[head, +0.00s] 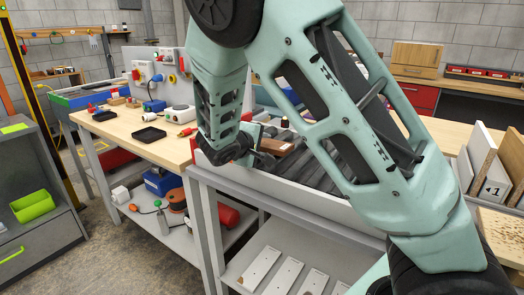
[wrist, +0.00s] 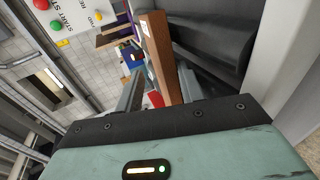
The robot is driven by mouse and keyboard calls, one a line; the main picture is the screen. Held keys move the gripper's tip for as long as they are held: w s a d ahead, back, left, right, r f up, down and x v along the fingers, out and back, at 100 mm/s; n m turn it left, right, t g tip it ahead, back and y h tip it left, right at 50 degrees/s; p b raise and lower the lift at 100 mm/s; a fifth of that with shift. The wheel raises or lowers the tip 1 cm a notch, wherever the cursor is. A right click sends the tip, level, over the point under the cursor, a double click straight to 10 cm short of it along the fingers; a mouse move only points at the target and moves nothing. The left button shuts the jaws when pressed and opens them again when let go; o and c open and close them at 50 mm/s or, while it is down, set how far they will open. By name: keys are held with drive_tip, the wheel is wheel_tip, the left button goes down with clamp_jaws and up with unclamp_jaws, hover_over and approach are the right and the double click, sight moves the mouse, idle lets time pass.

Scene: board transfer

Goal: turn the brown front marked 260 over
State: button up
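The brown front (head: 281,144) sits at the near left end of the grey roller bed, beside my gripper (head: 263,153). In the wrist view the brown front (wrist: 157,45) shows as a narrow strip running up between the two fingers of my gripper (wrist: 161,72). The fingers stand apart. A gap shows between the left finger and the front, while the right finger is close to the front's right side; I cannot tell if it touches. No 260 mark is readable in either view. My arm hides part of the bed.
The roller bed (head: 318,167) has a pale side rail (head: 300,190). A wooden table (head: 150,145) with a black tray (head: 149,135) stands at left. Upright boards (head: 483,160), one marked 1, stand at right. White pieces (head: 285,275) lie on the shelf below.

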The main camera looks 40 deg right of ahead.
drive_tip(key=shift+w+d+r+t+h+b, duration=0.1)
drive_tip(key=shift+d+r+t+h+b, duration=0.15)
drive_tip(key=shift+r+h+b, duration=0.55)
drive_tip(key=shift+f, duration=0.3)
drive_tip(key=shift+c, duration=1.4)
drive_tip(key=shift+w+d+f+b, duration=0.15)
drive_tip(key=shift+d+b, duration=0.1)
drive_tip(key=shift+b, duration=0.25)
drive_tip(key=shift+b+x, duration=0.6)
drive_tip(key=shift+x, duration=0.35)
clamp_jaws()
